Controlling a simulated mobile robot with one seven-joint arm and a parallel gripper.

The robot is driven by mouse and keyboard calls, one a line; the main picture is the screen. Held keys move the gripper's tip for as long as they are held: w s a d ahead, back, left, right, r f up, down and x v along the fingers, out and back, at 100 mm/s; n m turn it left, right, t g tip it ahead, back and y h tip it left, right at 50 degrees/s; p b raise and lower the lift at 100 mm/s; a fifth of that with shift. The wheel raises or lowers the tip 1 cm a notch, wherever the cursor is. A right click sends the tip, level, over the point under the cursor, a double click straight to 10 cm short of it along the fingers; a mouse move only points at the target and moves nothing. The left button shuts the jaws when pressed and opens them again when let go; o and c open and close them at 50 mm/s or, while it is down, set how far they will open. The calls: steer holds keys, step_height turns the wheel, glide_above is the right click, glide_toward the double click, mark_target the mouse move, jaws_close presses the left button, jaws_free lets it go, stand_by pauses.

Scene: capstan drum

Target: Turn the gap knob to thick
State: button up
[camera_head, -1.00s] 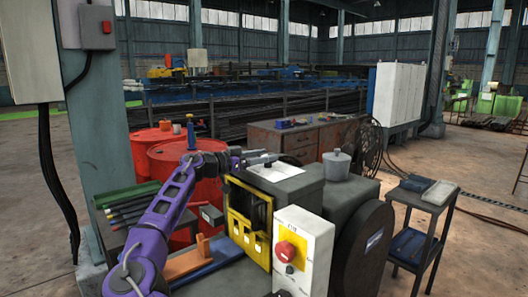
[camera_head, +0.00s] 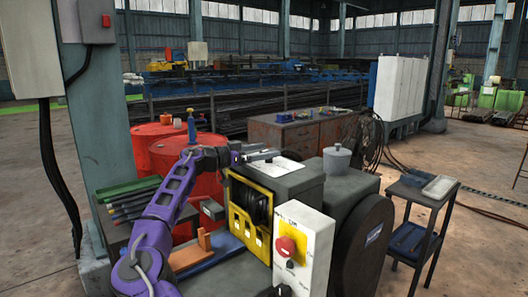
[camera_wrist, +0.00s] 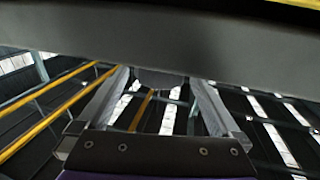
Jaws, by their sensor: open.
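A white control box (camera_head: 312,240) stands at the front of the machine in the head view. It carries a red round knob or button (camera_head: 285,247) on a yellow patch and a small black knob (camera_head: 289,264) below it. The lettering is too small to read, so I cannot tell which is the gap knob or where it points. My gripper (camera_head: 264,156) is above the dark housing (camera_head: 285,178), up and left of the control box and apart from it. The wrist view shows its two fingers (camera_wrist: 158,88) spread with nothing held. No knob shows in the wrist view.
A yellow guard frame (camera_head: 250,238) faces left on the housing. A large dark drum (camera_head: 372,245) stands right of the control box. Red barrels (camera_head: 196,165) are behind my arm. A grey pot (camera_head: 337,162) sits on the machine. A dark bar (camera_wrist: 160,45) crosses the wrist view.

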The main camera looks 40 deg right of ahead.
steer(key=shift+a, duration=0.15)
steer(key=w+a, duration=0.2)
steer(key=a, duration=1.5)
steer(key=shift+w, duration=0.3)
steer(key=shift+r, duration=0.1)
